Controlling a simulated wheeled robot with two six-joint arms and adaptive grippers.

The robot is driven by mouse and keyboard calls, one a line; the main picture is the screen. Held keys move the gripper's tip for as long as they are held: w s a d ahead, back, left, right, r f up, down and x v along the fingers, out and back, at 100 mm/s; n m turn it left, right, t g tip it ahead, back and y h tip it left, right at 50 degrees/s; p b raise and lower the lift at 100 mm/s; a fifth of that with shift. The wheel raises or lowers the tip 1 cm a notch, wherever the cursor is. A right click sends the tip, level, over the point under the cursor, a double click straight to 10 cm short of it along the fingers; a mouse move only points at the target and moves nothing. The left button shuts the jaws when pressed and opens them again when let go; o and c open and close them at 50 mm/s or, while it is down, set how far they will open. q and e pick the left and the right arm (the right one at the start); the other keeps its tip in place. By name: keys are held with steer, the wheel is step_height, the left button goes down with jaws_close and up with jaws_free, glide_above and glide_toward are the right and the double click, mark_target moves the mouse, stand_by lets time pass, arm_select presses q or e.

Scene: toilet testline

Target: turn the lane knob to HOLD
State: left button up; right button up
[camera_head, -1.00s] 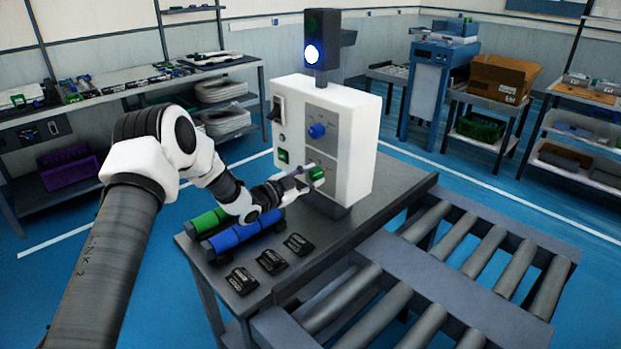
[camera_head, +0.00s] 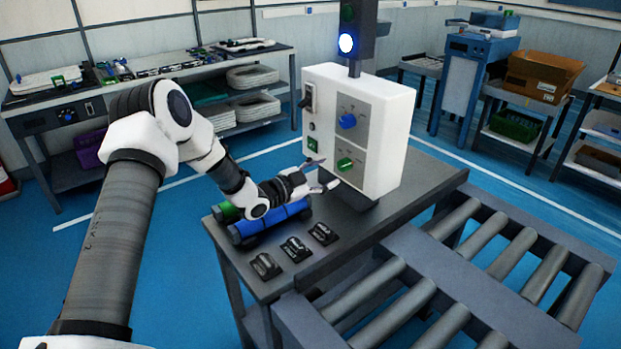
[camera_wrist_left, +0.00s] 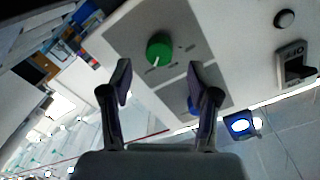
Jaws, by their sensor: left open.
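The white control box (camera_head: 385,145) stands on the grey table, with a blue knob (camera_head: 348,121) on its upper panel and a green knob (camera_head: 345,164) on its lower panel. I cannot read the labels around either knob. My left gripper (camera_head: 324,174) is open and empty, just in front of the green knob and apart from it. In the left wrist view, the green knob (camera_wrist_left: 159,49) shows beyond and between the open fingers (camera_wrist_left: 160,74), with a white pointer mark. The blue knob (camera_wrist_left: 192,104) is partly hidden by a finger there.
A lit blue lamp (camera_head: 346,43) tops the box. A black switch (camera_head: 306,97) and a green button (camera_head: 312,144) are on its side. Blue (camera_head: 272,222) and green cylinders lie below my left forearm. Several black label blocks (camera_head: 296,249) and a roller conveyor (camera_head: 470,260) are nearby.

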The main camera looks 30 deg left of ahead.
arm_select(q)
steer(key=v, duration=0.6)
steer(key=shift+s, duration=0.35)
